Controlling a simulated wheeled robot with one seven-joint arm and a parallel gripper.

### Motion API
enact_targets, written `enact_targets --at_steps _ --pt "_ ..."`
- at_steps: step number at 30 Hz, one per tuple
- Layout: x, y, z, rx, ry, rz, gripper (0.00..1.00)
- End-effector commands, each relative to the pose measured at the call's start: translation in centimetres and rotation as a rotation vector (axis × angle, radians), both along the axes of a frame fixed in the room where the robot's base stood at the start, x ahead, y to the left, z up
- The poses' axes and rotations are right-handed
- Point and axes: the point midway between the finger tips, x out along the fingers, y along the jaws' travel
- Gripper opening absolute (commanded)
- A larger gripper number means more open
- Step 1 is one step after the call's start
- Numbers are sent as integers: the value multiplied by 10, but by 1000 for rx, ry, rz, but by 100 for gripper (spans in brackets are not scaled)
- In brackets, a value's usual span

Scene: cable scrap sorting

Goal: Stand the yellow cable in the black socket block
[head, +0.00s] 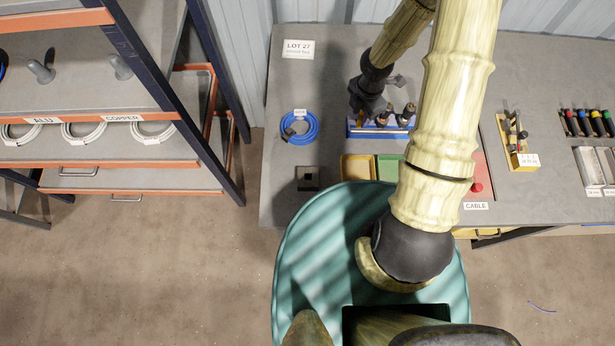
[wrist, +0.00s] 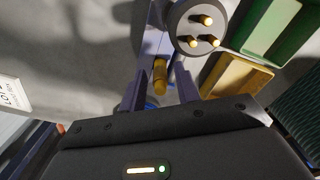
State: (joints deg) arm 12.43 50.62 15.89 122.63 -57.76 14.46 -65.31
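The yellow cable (wrist: 160,76) shows in the wrist view as a short yellow stub between my gripper's two fingers. My gripper (wrist: 160,88) looks open, with a finger to each side of the stub and gaps between. In the head view the yellow cable (head: 361,117) is a small yellow piece at the left end of a blue rack (head: 370,133), and my gripper (head: 368,104) is right over it, partly hiding it. The black socket block (head: 308,178) sits near the table's front edge, left of the yellow bin, with nothing visible standing in it. It is not in the wrist view.
A thick grey cable end with three copper cores (wrist: 200,28) stands close to my fingers. A yellow bin (head: 344,167), a green bin (head: 388,168) and a blue cable coil (head: 300,127) are nearby. My arm hides part of the right side. The table around the socket block is clear.

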Motion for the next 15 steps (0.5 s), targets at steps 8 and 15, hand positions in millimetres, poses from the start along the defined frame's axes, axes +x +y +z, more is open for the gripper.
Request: enact_targets --at_steps 8,15 --pt "0 0 0 0 0 0 22" --pt "0 0 1 0 0 0 0"
